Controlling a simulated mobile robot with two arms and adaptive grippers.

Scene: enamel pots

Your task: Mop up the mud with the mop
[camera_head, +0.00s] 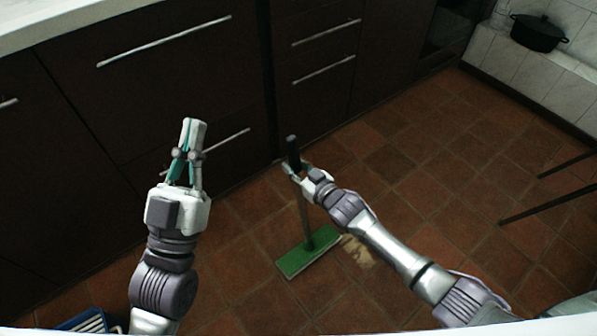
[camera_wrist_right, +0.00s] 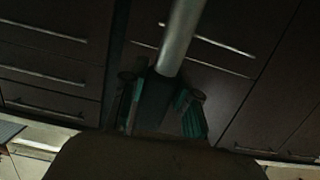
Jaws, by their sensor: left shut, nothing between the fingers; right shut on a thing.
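The mop (camera_head: 303,213) stands nearly upright on the tiled floor, with a dark grip on top, a grey pole and a flat green head (camera_head: 308,252). The right wrist view shows the pole (camera_wrist_right: 182,38) between the teal fingers of my right gripper (camera_wrist_right: 162,103). The mud (camera_head: 357,250) is a light tan patch on the floor, just right of the mop head and partly hidden by my right forearm. My left gripper (camera_head: 186,160) is shut and empty, in front of the cabinets.
Dark cabinets (camera_head: 200,85) with metal handles line the back. A black pot (camera_head: 538,33) sits on a white tiled ledge (camera_head: 520,72) at the upper right. Thin dark bars (camera_head: 545,205) stand at the right. A blue basket (camera_head: 88,322) is at the lower left. The floor (camera_head: 450,170) between is clear.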

